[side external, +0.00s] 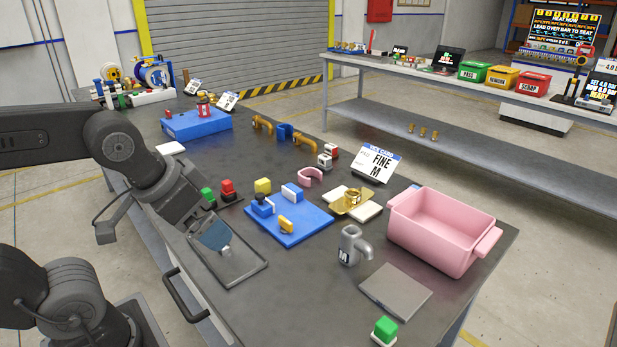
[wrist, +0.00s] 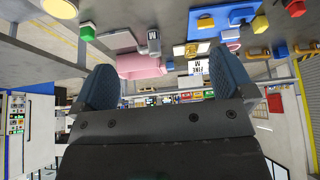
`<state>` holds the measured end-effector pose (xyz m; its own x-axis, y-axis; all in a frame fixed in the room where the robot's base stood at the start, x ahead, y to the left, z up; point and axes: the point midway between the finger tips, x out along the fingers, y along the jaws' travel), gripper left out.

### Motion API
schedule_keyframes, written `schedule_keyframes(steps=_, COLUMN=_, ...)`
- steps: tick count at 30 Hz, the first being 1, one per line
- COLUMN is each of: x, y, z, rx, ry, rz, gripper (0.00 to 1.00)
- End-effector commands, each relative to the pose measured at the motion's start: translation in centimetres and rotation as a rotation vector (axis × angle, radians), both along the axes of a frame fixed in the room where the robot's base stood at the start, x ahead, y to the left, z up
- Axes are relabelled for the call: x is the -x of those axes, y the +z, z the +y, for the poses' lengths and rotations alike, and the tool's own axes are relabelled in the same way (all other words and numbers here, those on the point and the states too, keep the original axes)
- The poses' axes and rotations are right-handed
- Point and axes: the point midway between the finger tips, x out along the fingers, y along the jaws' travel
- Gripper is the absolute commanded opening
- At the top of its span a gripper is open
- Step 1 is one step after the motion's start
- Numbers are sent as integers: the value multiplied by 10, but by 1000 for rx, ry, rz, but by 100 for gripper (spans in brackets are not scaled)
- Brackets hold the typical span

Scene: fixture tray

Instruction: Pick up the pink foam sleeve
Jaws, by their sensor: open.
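The pink foam sleeve (side external: 310,177) is a small open C-shaped ring on the dark bench, behind the blue fixture plate (side external: 304,227) in the side view. Nothing is touching it that I can see. In the wrist view a small pink shape (wrist: 233,46) beyond the blue plate looks like it, but is too small to be sure. My gripper (side external: 216,238) is open and empty, tilted above a dark shallow tray (side external: 245,275), well to the left of and nearer than the sleeve. Its two blue fingers are wide apart in the wrist view (wrist: 165,78).
A pink bin (side external: 425,235) stands at the right. A grey spout-shaped piece marked M (side external: 350,246), a yellow block (side external: 262,186), a gold fixture (side external: 352,203) and a FINE M card (side external: 376,164) stand around the blue plate. Buttons (side external: 227,190) sit near my gripper.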

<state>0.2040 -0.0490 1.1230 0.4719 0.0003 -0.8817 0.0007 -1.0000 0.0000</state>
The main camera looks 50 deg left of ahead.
Motion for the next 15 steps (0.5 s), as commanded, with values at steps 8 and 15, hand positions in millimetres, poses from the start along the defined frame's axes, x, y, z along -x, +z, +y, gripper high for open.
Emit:
schedule_keyframes(steps=8, x=-61, y=37, z=15, rx=10, ry=112, rz=26, gripper=100)
schedule_keyframes(steps=15, x=-166, y=66, z=49, rx=23, ry=302, rz=58, gripper=100)
